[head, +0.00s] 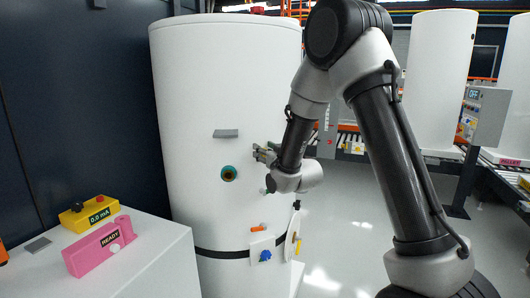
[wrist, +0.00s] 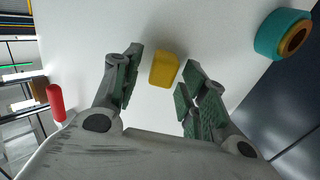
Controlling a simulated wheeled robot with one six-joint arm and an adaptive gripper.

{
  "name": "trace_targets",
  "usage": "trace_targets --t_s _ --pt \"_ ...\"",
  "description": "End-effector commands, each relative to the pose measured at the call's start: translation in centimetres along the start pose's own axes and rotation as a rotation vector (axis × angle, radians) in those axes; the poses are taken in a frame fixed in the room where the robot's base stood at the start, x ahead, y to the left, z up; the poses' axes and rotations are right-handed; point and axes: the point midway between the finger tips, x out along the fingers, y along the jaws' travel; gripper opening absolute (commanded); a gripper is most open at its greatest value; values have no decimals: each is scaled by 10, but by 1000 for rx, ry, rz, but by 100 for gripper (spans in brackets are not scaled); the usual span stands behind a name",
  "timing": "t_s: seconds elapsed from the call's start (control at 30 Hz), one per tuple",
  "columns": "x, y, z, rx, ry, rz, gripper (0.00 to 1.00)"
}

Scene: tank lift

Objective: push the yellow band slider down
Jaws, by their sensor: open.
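A small yellow block (wrist: 164,70), which looks like the slider, stands on the white tank wall in the wrist view. My gripper (wrist: 164,60) is open, with one finger on each side of the block and a visible gap to each. In the head view my gripper (head: 262,153) is at the right side of the white tank (head: 190,110), at mid height. The yellow block cannot be made out there. I cannot tell how deep the block lies between the fingers, and no band shows beside it.
A teal ring port (head: 229,174) is left of my gripper, below a grey plate (head: 226,133). A black strap (head: 215,252) with orange, blue and yellow fittings circles the tank lower down. A white cabinet (head: 150,250) with pink and yellow boxes stands front left. Open floor (head: 345,230) lies right.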

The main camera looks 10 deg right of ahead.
Motion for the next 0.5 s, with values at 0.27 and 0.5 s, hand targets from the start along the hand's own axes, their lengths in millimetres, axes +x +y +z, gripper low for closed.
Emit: trace_targets --t_s 0.27,0.5 --pt "0 0 0 0 0 0 21" --pt "0 0 0 0 0 0 0"
